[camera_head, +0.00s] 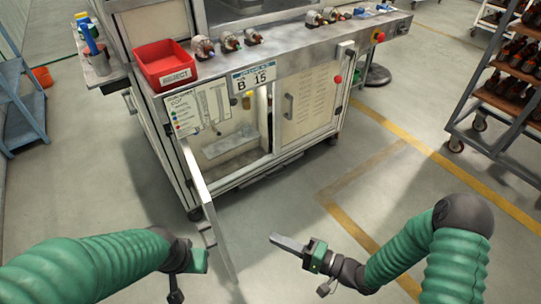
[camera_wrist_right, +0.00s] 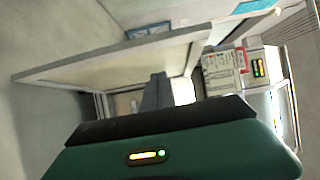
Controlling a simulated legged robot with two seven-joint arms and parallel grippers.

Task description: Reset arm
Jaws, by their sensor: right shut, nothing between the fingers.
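My right arm comes in from the lower right in the head view. Its gripper (camera_head: 275,239) is shut and empty, held over open floor to the right of the swung-open cabinet door (camera_head: 197,185). In the right wrist view, the dark fingers (camera_wrist_right: 157,91) show past the green housing, with the open door (camera_wrist_right: 120,62) beyond them. My left arm comes in from the lower left. Its gripper (camera_head: 198,262) is close to the lower end of the door. I cannot tell if they touch, and its fingers do not show clearly.
The machine cabinet (camera_head: 310,105) carries a red reject bin (camera_head: 165,66) and several small motor parts (camera_head: 230,40) on its ledge. A blue rack (camera_head: 28,100) stands left. A loaded trolley (camera_head: 500,110) stands right. Floor with yellow lines is clear between the cabinet and trolley.

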